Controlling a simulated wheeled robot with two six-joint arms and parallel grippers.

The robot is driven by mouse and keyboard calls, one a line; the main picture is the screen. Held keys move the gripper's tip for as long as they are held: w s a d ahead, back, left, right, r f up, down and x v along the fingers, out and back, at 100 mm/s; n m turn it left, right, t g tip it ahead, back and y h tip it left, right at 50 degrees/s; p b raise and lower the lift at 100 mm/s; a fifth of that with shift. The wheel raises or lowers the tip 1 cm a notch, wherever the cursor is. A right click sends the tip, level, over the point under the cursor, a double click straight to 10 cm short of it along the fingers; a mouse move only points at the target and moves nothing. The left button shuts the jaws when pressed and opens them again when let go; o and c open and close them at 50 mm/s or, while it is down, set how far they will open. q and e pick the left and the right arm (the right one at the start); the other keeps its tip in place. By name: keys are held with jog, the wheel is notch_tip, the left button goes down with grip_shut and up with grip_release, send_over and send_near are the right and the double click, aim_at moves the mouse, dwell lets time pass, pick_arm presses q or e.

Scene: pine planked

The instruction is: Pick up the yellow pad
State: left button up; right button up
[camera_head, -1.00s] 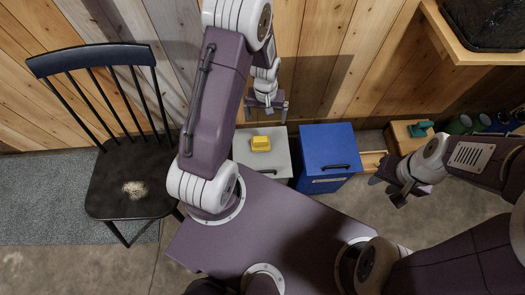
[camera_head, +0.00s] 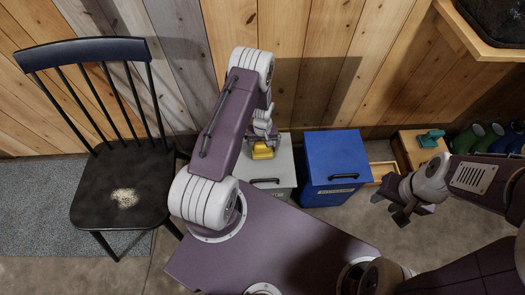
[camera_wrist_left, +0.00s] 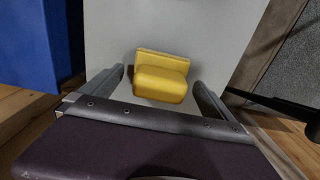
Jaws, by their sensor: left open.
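The yellow pad (camera_head: 262,151) lies on top of the light grey box (camera_head: 282,170). In the left wrist view the yellow pad (camera_wrist_left: 162,78) sits between the two fingers of my left gripper (camera_wrist_left: 160,88), slightly beyond their tips. My left gripper (camera_head: 263,140) is open just above the pad and partly hides it in the head view. I cannot tell whether a finger touches it. My right gripper (camera_head: 400,214) is empty at the right, far from the pad; its jaws look apart.
A blue box (camera_head: 333,165) with a dark handle stands right of the grey one. A black chair (camera_head: 125,185) stands at the left. A wooden box (camera_head: 420,147) with a teal object (camera_head: 431,137) and green boots (camera_head: 475,137) are at the right. A plank wall rises behind.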

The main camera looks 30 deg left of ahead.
pick_arm(q)
notch_tip(320, 180, down, 2)
jog(key=shift+f, duration=0.1)
jog(key=c, duration=1.3)
jog(key=shift+c, duration=0.2)
jog(key=shift+r, duration=0.2)
jog(key=r+p, duration=0.1)
jog(key=r, duration=0.3)
jog(key=shift+s+r+p, duration=0.2)
jog(key=shift+r+p, duration=0.15)
jog(key=shift+p, duration=0.05)
jog(key=s+d+r+p, duration=0.2)
jog(key=s+r, duration=0.4)
jog(key=s, duration=0.4)
jog(key=shift+s+d+p, duration=0.3)
jog(key=shift+d+p, duration=0.05)
jog(key=shift+d, duration=0.45)
